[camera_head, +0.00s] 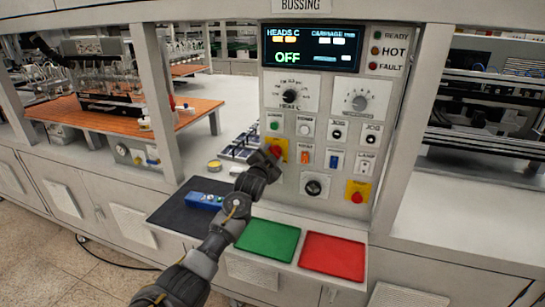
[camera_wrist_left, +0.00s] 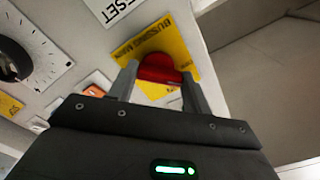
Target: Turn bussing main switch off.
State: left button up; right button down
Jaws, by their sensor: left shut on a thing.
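The bussing main switch is a red rotary knob (camera_wrist_left: 160,69) on a yellow plate (camera_wrist_left: 158,43) lettered "BUSSING MAIN" in the left wrist view. In the head view the yellow plate (camera_head: 277,145) sits at the left edge of the control panel, partly hidden by my gripper. My left gripper (camera_head: 275,152) reaches the knob from the front. In the left wrist view its two fingers (camera_wrist_left: 158,84) stand on either side of the red knob, shut on it. The panel display (camera_head: 310,48) reads "OFF" under "HEADS C". My right gripper is not in view.
The grey control panel (camera_head: 323,103) carries dials, buttons and a second red knob (camera_head: 357,197) on yellow at lower right. Below lie a black mat with a blue device (camera_head: 204,201), a green mat (camera_head: 268,241) and a red mat (camera_head: 333,257). A wooden board (camera_head: 95,119) with equipment stands left.

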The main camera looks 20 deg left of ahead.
pick_arm(q)
jog(key=shift+f+n, duration=0.15)
jog(key=shift+n, duration=4.15)
jog(key=o, duration=1)
